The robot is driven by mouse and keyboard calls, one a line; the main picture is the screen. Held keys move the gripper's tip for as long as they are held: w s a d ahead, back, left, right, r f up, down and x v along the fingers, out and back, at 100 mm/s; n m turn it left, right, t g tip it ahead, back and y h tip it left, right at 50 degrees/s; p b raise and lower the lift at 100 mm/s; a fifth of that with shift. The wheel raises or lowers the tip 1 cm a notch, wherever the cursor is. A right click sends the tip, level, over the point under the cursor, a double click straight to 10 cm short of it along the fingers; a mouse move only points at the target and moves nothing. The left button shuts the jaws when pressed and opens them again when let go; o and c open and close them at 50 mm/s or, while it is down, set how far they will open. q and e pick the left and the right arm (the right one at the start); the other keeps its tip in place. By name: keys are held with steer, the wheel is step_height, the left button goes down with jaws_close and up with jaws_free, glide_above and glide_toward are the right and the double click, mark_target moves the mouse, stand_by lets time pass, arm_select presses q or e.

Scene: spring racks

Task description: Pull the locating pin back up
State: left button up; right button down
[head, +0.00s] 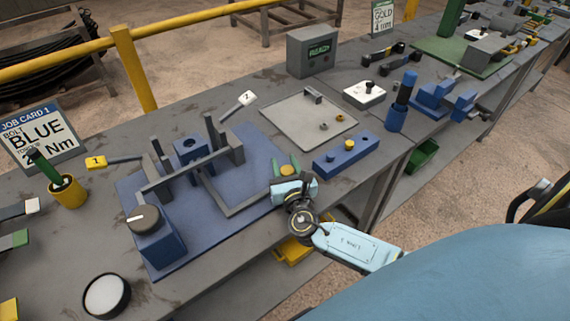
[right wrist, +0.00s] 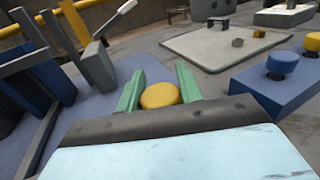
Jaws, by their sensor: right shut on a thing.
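My right gripper (head: 288,168) is shut on a round yellow knob, the head of the locating pin (head: 287,170), at the right edge of the blue fixture plate (head: 262,151). In the right wrist view the knob (right wrist: 160,95) sits between the two green fingers (right wrist: 160,90). The pin's shank below the knob is hidden, so its height cannot be told. The fixture carries grey bars, a blue block (head: 189,150) and two levers tagged 1 (head: 96,162) and 2 (head: 246,98). My left gripper is not in view.
A blue block with another yellow knob (head: 349,145) stands just right of my right gripper. A dark dial on a blue box (head: 160,243) is at the fixture's front left. A pale tray (head: 290,115) with small parts lies behind. The bench's front edge is close.

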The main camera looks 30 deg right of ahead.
step_height(320, 180, up, 9)
steer(key=p, duration=0.7)
steer(key=shift+w, duration=0.15)
steer(key=shift+f, duration=0.1)
steer(key=c, duration=1.3)
jaws_free()
steer(key=o, duration=0.4)
steer(key=shift+f, duration=0.1)
steer(key=shift+c, duration=0.2)
steer(key=b+v, duration=0.1)
steer(key=v, duration=1.2)
steer(key=shift+s, duration=0.3)
